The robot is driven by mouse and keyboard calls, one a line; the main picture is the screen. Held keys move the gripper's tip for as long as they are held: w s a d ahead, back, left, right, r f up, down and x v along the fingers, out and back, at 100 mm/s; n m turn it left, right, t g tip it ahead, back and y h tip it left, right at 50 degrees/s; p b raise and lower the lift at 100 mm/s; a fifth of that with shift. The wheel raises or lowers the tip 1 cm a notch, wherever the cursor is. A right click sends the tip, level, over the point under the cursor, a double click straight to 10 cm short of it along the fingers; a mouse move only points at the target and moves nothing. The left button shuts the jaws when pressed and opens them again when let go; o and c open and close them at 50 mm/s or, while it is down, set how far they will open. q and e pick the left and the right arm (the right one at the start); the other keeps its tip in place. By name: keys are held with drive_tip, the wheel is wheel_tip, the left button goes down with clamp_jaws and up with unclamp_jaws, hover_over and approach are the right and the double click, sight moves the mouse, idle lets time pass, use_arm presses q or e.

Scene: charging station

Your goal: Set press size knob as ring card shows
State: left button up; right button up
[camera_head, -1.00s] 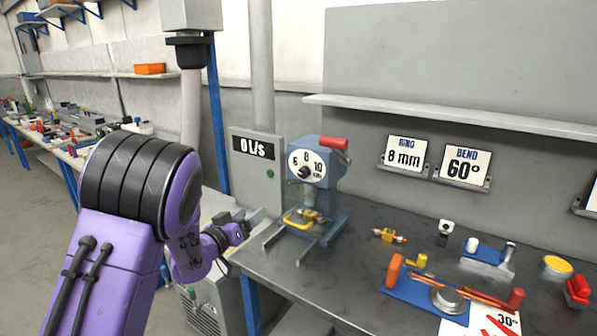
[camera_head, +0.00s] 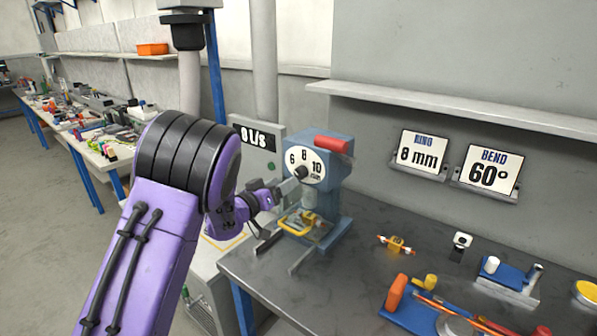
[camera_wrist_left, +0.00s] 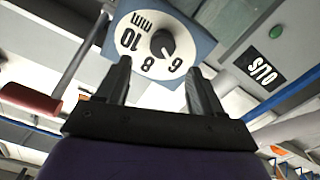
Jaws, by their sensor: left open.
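The blue press (camera_head: 337,190) stands on the bench with a white dial (camera_head: 318,168) marked 6, 8 and 10 mm. Its dark size knob (camera_head: 301,172) sits on the dial; in the left wrist view the knob (camera_wrist_left: 162,43) appears to point toward the 6. The ring card (camera_head: 419,156) on the wall reads 8 mm. My left gripper (camera_head: 292,186) is just in front of the dial. In the left wrist view its fingers (camera_wrist_left: 159,70) are apart, with the dial beyond them and nothing between them. Contact with the knob is not visible. My right gripper is out of view.
A red handle (camera_head: 331,145) sticks out at the press's top. A bend card (camera_head: 487,173) reads 60°. A yellow clamp-like part (camera_head: 396,244) and a blue bending tool (camera_head: 408,312) lie on the bench to the right.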

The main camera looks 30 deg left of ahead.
sight(298, 174)
use_arm(q)
drive_tip(key=w+p, duration=0.1)
drive_tip(key=w, duration=0.6)
drive_tip(key=shift+d+f+p, duration=0.1)
drive_tip(key=shift+f+p, duration=0.05)
drive_tip(key=shift+p, duration=0.15)
drive_tip(key=shift+s, duration=0.1)
drive_tip(key=shift+c, duration=0.3)
drive_tip(key=c, duration=1)
